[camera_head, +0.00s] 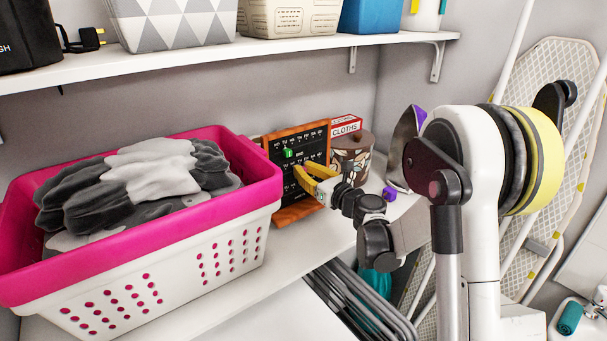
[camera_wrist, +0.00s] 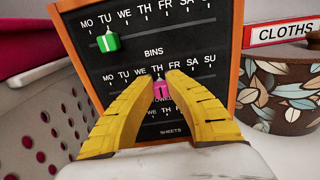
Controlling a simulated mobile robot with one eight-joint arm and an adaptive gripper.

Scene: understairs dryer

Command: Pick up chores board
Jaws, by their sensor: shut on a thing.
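The chores board (camera_head: 313,147) is a black panel in an orange-brown wooden frame with rows of weekday letters. It stands upright, leaning slightly, on the lower shelf beside the basket; it fills the middle of the wrist view (camera_wrist: 146,57). A green slider (camera_wrist: 108,42) sits on its upper row. My gripper (camera_head: 303,176) has yellow fingers at the board's front. In the wrist view the fingertips (camera_wrist: 168,80) close around a pink slider (camera_wrist: 162,91) on the board's face. The fingers hide part of the lower rows.
A pink-rimmed white laundry basket (camera_head: 165,255) with grey cloths stands close left of the board. A leaf-patterned pot (camera_head: 352,158) and a red-and-white CLOTHS box (camera_head: 345,126) stand behind right. An upper shelf (camera_head: 230,53) overhangs. An iron (camera_head: 403,150) and ironing board (camera_head: 545,130) are at right.

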